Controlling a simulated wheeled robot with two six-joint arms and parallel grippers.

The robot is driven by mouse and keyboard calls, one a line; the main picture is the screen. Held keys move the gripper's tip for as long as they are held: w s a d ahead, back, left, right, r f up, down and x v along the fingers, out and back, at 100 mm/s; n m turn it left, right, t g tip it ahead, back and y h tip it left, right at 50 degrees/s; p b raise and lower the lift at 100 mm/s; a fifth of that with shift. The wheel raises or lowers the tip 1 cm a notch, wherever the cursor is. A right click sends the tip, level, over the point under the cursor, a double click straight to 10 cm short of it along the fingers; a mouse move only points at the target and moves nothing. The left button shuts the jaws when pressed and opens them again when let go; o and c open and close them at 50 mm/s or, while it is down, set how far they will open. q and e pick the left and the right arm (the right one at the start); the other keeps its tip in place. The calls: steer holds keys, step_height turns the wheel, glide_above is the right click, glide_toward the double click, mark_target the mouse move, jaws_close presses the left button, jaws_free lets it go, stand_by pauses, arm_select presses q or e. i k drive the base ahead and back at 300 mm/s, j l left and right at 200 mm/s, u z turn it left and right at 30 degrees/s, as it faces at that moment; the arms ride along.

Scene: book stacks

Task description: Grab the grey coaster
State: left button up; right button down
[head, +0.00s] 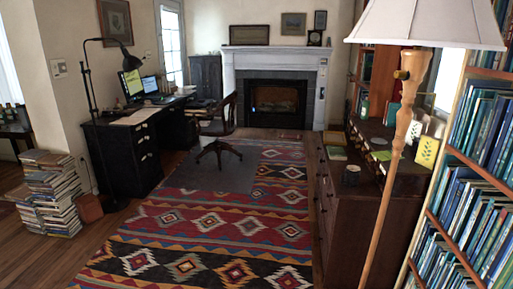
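I cannot make out a grey coaster for certain in the head view. A dark wooden cabinet (372,215) stands right of the rug with small items on its top. A dark mug-like cup (352,174) sits near its front left, and a thin greenish book (337,153) lies behind it. Small pale items behind the lamp pole are too small to identify. Neither of my grippers shows in this view.
A floor lamp (404,130) and a full bookshelf (478,170) stand close on the right. A book stack (50,195) is at left, beside a black desk (125,160). An office chair (220,130) stands farther back. The patterned rug (215,225) is clear in front.

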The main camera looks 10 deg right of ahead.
mark_target(377, 140)
steer(key=i, duration=1.95)
